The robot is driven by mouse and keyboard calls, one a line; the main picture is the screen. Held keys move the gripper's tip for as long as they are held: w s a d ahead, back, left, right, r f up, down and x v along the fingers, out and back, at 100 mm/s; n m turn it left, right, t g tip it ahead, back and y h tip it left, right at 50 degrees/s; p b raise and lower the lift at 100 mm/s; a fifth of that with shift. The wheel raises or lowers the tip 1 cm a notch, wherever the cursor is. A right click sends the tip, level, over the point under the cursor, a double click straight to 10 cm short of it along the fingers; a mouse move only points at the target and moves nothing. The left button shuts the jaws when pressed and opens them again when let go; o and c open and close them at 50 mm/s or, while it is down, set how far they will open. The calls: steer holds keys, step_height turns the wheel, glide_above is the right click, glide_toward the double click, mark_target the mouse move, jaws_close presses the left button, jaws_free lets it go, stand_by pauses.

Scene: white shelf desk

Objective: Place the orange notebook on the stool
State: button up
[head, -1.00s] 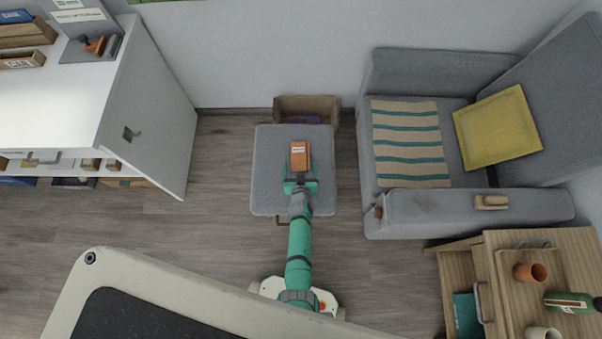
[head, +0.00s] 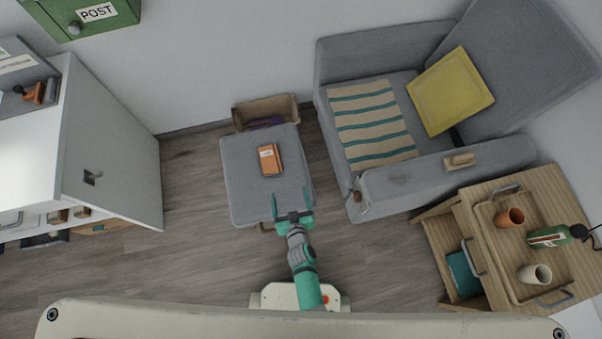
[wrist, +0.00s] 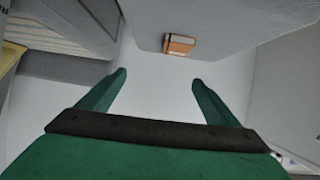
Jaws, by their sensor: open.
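The orange notebook (head: 270,160) lies on the grey seat of the stool (head: 242,202), a little right of its middle, in the head view. It also shows in the wrist view (wrist: 180,44), resting on the grey stool top (wrist: 230,25). My green gripper (head: 291,197) is at the front edge of the stool, apart from the notebook. Its fingers (wrist: 159,77) are spread wide with nothing between them.
A cardboard box (head: 266,110) stands between stool and wall. A grey armchair (head: 400,185) with a yellow cushion (head: 450,91) is to the right. A wooden cabinet (head: 480,225) with cups is at lower right, the white desk (head: 120,150) at left. Floor is clear left of the stool.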

steer(key=s+d+r+m+t+h, duration=0.1)
steer(key=s+d+r, duration=0.1)
steer(key=s+r, duration=0.5)
steer(key=s+d+r, duration=0.3)
steer(key=s+r, duration=0.4)
steer(key=r, duration=0.1)
steer(key=s+r+m+t+h, duration=0.1)
steer(key=s+r, duration=0.2)
steer(key=r, duration=0.6)
steer(key=s+r+m+h, duration=0.1)
steer(key=s+r, duration=0.2)
steer(key=r, duration=0.7)
steer(key=shift+s+d+t, duration=0.2)
steer(key=shift+d+t, duration=0.1)
steer(key=shift+t, duration=0.1)
